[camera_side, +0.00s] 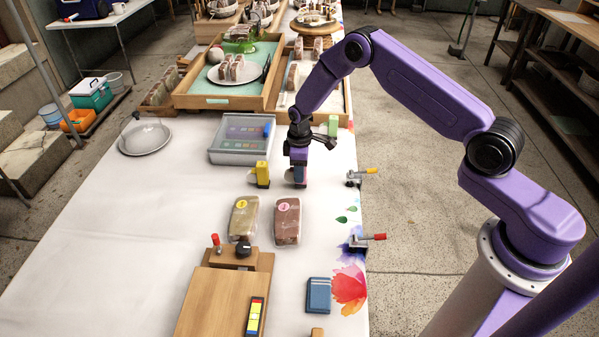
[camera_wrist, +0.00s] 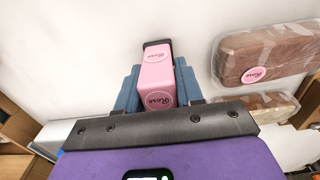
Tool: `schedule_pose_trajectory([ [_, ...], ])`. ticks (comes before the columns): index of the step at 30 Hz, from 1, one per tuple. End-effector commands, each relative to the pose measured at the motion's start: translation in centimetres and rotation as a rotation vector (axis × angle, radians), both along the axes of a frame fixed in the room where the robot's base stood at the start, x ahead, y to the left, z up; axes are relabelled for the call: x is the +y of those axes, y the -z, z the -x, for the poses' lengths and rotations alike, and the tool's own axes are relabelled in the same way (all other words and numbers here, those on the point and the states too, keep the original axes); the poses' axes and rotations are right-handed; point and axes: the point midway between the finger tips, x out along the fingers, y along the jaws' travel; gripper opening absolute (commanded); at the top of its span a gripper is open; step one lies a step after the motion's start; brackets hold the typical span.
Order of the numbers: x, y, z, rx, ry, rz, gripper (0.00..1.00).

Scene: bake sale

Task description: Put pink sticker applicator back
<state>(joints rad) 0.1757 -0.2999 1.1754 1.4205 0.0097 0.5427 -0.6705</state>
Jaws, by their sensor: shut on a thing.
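The pink sticker applicator (camera_wrist: 156,75), labelled "Rose" with a dark end, is between the blue fingers of my gripper (camera_wrist: 158,88) in the wrist view. My gripper is shut on it. In the side view my gripper (camera_side: 298,177) points down low over the white table, and its fingers mostly hide the applicator. I cannot tell if the applicator touches the table. A yellow applicator (camera_side: 262,174) stands just left of my gripper. A wrapped brown loaf (camera_side: 287,221) bears a round pink sticker, which also shows in the wrist view (camera_wrist: 253,74).
A wrapped pale loaf (camera_side: 243,219) with a yellow sticker lies left of the brown one. A grey clear-topped bin (camera_side: 214,153) stands behind the yellow applicator. Clamps (camera_side: 355,179) sit at the right table edge. A wooden board (camera_side: 205,302) is in front.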

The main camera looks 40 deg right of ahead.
Motion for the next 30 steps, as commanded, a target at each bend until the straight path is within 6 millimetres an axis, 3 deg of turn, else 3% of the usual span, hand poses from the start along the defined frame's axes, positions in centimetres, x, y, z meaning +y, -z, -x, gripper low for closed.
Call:
schedule_pose_trajectory([
  [3,0.0,0.91,-0.06,-0.003,0.0,0.0,0.1],
  [15,0.0,1.3,-0.04,-0.003,0.001,0.0,0.1],
  [16,-0.01,1.31,-0.03,-0.003,0.001,0.0,0.43],
  [18,-0.01,1.28,-0.03,-0.003,0.001,0.0,0.62],
  [30,0.0,0.67,-0.08,-0.004,0.001,0.0,0.62],
])
